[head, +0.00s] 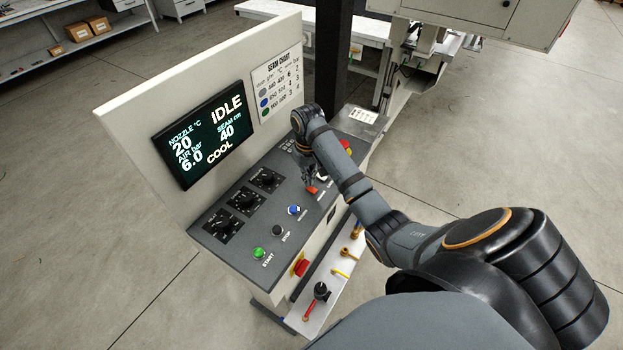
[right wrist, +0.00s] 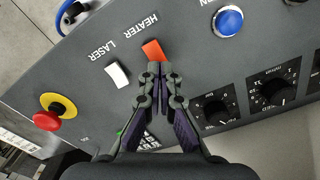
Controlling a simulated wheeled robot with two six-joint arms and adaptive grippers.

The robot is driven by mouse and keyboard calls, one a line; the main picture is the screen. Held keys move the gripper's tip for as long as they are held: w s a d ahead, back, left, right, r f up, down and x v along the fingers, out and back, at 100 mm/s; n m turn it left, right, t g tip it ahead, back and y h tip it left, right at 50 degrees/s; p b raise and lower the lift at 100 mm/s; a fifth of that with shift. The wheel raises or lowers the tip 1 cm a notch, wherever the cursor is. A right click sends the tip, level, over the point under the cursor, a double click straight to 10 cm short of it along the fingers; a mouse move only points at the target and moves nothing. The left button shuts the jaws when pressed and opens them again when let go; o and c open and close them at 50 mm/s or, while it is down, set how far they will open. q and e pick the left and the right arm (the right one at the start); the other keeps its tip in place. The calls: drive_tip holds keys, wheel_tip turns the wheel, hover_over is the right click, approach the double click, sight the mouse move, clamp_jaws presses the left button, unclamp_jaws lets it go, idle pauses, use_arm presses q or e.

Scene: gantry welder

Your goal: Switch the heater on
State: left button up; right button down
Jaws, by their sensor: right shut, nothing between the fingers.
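The heater switch is an orange-red rocker (right wrist: 152,50) under the label HEATER on the dark sloping panel (right wrist: 75,90). It also shows in the head view (head: 312,190), just below my right gripper (head: 309,181). In the right wrist view my right gripper (right wrist: 160,74) is shut and empty, its tips at the near edge of the rocker. I cannot tell whether they touch it. The display (head: 205,133) reads IDLE, nozzle 20, air 6.0, seam 40 and COOL. My left gripper is out of view.
Beside the heater rocker is a white LASER rocker (right wrist: 117,75). A blue button (right wrist: 228,20), black dials (right wrist: 272,90) and a red emergency stop (right wrist: 47,121) share the panel. A green START button (head: 259,253) and black STOP button (head: 278,230) sit at its near end.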

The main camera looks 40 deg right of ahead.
drive_tip(key=shift+f, duration=0.8)
drive_tip(key=shift+r, duration=0.1)
wheel_tip(320, 180, up, 5)
drive_tip(key=p, duration=0.6)
wheel_tip(320, 180, up, 2)
drive_tip(key=shift+r+p, duration=0.1)
drive_tip(key=shift+p, duration=1.1)
drive_tip(key=shift+f, duration=0.2)
